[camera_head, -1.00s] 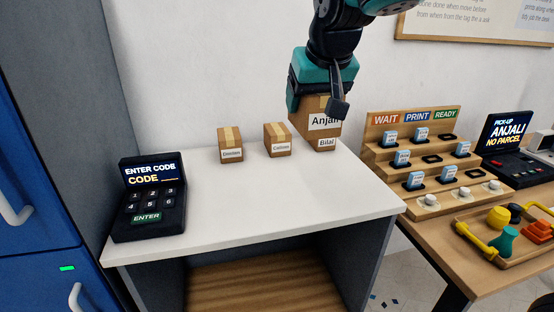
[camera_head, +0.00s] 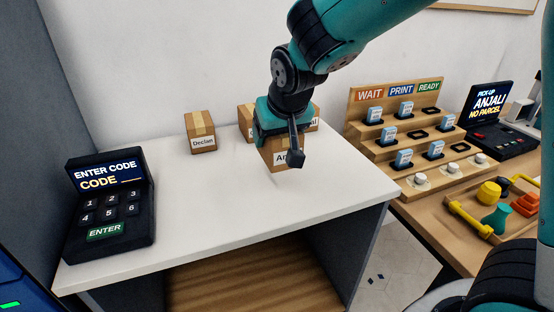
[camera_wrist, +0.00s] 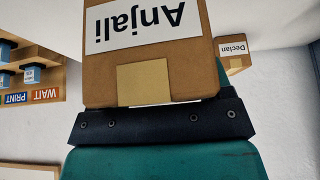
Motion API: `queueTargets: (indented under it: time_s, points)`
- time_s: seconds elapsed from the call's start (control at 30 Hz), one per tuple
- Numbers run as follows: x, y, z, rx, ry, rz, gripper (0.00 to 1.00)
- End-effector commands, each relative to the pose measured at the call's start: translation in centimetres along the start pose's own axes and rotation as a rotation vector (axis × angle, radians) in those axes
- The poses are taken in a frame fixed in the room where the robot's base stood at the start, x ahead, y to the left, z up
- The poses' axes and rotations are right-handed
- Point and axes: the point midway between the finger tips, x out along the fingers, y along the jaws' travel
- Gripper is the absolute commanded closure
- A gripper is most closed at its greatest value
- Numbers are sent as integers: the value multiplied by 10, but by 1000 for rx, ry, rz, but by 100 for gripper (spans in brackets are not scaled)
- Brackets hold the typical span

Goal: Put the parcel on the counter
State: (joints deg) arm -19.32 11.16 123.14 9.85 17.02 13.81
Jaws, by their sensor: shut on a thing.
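My gripper (camera_head: 280,140) is shut on a brown cardboard parcel (camera_head: 276,160) over the right part of the white counter (camera_head: 215,205). The parcel has a white label that reads Anjali in the wrist view (camera_wrist: 140,75), where it appears upside down. One dark finger shows on the parcel's right side in the head view; the other is hidden. The parcel looks upright and low over the counter top. I cannot tell whether its bottom touches the surface.
The Declan parcel (camera_head: 201,132) stands at the back of the counter. Two others, one labelled Bilal (camera_head: 315,123), are partly hidden behind my gripper. A code keypad (camera_head: 107,205) stands at the left. The front middle is clear. A wooden rack (camera_head: 352,122) stands to the right.

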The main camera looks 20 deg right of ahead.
Motion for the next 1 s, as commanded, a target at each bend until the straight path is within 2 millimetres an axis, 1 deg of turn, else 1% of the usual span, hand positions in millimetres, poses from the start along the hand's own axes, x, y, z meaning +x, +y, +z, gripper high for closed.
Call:
queueTargets:
  time_s: [0.03, 0.23, 0.33, 0.43, 0.87, 0.9, 0.97, 1.0]
  points:
    - [7, 0, 4, 0, -2, 1, 58]
    - [22, 1, 12, 2, -1, 1, 58]
    - [37, 1, 21, 2, -4, 2, 58]
    - [48, 1, 27, 2, -1, 1, 58]
    - [54, 1, 31, 3, 1, 0, 58]
    - [54, 1, 31, 2, 1, 0, 21]
    - [53, 1, 30, 2, 0, 1, 7]
    - [53, 1, 30, 2, 0, 1, 2]
